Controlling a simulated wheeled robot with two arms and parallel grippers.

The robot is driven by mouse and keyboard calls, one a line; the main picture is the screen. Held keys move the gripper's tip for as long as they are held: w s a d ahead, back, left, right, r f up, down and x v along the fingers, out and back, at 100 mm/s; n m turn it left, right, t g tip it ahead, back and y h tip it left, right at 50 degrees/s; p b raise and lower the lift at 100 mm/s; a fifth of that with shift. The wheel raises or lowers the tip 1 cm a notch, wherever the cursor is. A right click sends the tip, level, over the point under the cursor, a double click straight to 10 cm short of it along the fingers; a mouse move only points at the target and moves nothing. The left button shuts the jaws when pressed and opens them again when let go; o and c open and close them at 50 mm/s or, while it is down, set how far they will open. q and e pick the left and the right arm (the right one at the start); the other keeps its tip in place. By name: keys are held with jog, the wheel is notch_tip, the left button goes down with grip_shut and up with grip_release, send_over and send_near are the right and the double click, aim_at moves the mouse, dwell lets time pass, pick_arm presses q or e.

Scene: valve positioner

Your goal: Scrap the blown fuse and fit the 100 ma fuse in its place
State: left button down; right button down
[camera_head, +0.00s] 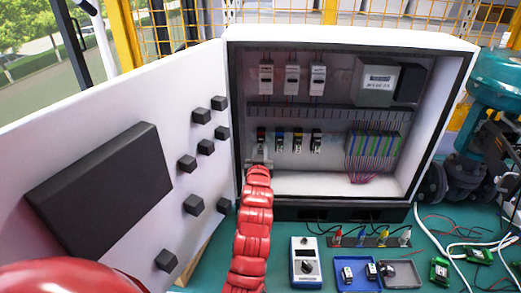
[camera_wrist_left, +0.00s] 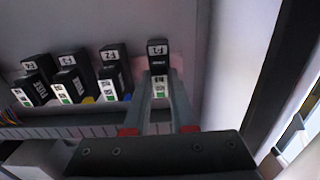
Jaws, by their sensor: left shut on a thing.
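Four labelled fuse positions sit in a row inside the open cabinet. My left gripper (camera_head: 259,166) is at the leftmost one, F-1 (camera_head: 261,135), in the head view. In the left wrist view my left gripper (camera_wrist_left: 160,95) has its fingers on both sides of a small fuse block with a white label (camera_wrist_left: 159,82), shut on it. The block lies against the dark F-1 holder (camera_wrist_left: 157,52); I cannot tell whether it is seated. Its rating is too small to read surely. Two small fuse blocks (camera_head: 348,273) (camera_head: 371,270) lie in a blue tray (camera_head: 341,286). My right gripper is out of view.
A grey tray (camera_head: 405,283) stands right of the blue tray and looks empty. A blue-and-white tester (camera_head: 305,264) stands left of it. The open cabinet door (camera_head: 130,150) stands left of my arm.

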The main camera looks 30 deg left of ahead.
pick_arm(q)
jog(key=shift+r, duration=0.1)
dwell(0.6)
jog(key=c, duration=1.2)
grip_release()
jog(key=o, duration=0.5)
jog(key=shift+w, duration=0.1)
jog(key=shift+o, duration=0.5)
jog(key=shift+o, duration=1.2)
jog(key=v, duration=0.7)
jog(key=shift+b, duration=0.3)
jog(key=shift+f, duration=0.2)
